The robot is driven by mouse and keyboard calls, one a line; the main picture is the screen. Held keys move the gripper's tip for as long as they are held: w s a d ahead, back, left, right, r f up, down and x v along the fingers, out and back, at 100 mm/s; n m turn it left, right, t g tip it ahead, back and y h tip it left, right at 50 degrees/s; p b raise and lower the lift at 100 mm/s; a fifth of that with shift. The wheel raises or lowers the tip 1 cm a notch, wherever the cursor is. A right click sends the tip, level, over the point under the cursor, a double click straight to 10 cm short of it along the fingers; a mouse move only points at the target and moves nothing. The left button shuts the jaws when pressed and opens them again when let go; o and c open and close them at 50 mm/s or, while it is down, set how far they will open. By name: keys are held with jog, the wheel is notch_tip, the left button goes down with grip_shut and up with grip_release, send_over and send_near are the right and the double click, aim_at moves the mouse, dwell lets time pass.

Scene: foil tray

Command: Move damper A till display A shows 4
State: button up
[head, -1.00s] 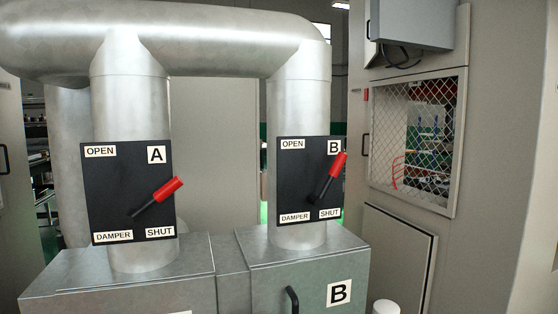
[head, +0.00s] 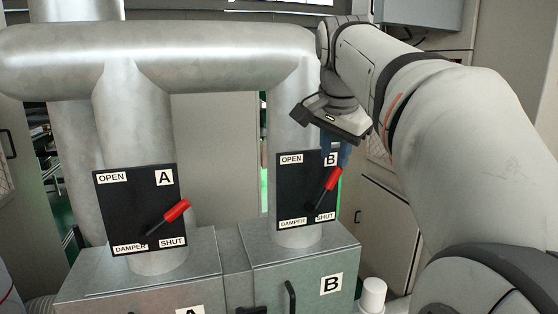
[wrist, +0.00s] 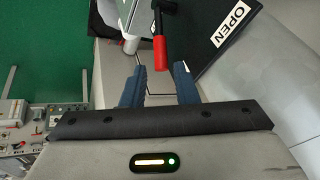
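Damper A's black panel (head: 115,205) is on the left pipe. Its lever with red grip (head: 177,210) points up and right from the pivot, between OPEN and SHUT, nearer SHUT. No display A is in view. My gripper (head: 336,150) is in front of the top of panel B, just above damper B's red grip (head: 333,180). In the wrist view my blue fingers (wrist: 159,72) are apart, with nothing held. A red grip (wrist: 159,52) shows just beyond the fingertips, beside a panel marked OPEN (wrist: 230,25); its letter does not show there.
Damper B's panel (head: 290,190) is on the right pipe. A thick horizontal pipe (head: 200,55) crosses above both panels. Metal cabinets (head: 290,255) with a handle stand below. A white cylinder (head: 373,292) is at lower right. The space before panel A is clear.

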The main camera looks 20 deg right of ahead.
aim_at(332, 177)
jog(key=x, duration=0.7)
jog(key=shift+w+f, duration=0.15)
jog(key=shift+f, duration=0.1)
jog(key=shift+c, duration=0.5)
grip_shut()
